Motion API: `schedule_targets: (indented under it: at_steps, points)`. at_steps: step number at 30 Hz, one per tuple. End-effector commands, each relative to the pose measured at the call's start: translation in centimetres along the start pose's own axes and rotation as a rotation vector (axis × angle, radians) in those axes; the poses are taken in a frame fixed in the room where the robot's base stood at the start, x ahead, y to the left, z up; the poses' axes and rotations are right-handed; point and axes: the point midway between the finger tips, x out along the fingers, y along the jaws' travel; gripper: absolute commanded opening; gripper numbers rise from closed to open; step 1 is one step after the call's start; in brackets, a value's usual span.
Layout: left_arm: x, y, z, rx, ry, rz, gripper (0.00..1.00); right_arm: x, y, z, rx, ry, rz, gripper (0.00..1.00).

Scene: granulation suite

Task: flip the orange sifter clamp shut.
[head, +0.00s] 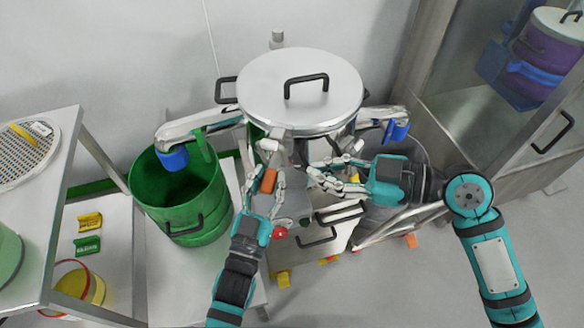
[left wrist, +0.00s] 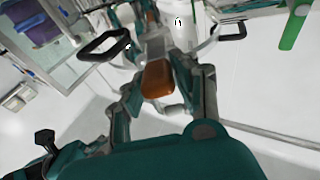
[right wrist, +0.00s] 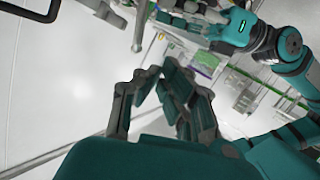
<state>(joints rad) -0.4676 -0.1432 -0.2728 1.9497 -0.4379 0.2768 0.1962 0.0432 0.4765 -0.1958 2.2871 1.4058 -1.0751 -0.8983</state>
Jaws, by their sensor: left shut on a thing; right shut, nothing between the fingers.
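The orange sifter clamp (head: 268,181) is on the front of the steel sifter (head: 300,95), below its lidded rim. My left gripper (head: 266,176) has its fingers on either side of the orange clamp and is shut on it. In the left wrist view the orange clamp (left wrist: 157,80) sits between the fingers of that gripper (left wrist: 160,72). My right gripper (head: 318,178) is shut and empty, just right of the clamp in the head view. The right wrist view shows its fingertips (right wrist: 155,75) together with nothing between them. The fingers partly hide the clamp's mount.
The sifter's lid has a black handle (head: 306,80). A green drum (head: 184,200) stands under the left spout, and a grey bin (head: 395,190) is at the right. A steel cart (head: 90,150) with a mesh screen is far left. A glass-fronted cabinet is at the right.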

Motion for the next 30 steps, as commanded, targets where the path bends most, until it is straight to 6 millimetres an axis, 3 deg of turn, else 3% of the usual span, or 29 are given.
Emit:
schedule_targets:
  at_steps: [5, 15, 21, 30]
  points:
    - [0.0, 0.0, -0.1, -0.001, 0.001, 0.000, 0.00, 2.6, -0.1, -0.2, 0.006, 0.007, -0.003, 0.00]
    - [0.0, 0.0, -0.1, -0.001, 0.001, 0.000, 0.00, 9.8, 0.0, -0.2, 0.007, 0.005, -0.002, 0.00]
    - [0.0, 0.0, 0.0, -0.002, 0.001, 0.000, 0.00, 10.3, 0.0, 2.9, 0.009, -0.001, 0.000, 0.00]
    - [0.0, 0.0, 0.0, -0.001, 0.001, 0.000, 0.00, 10.6, 0.0, 3.9, 0.005, 0.001, 0.001, 0.00]
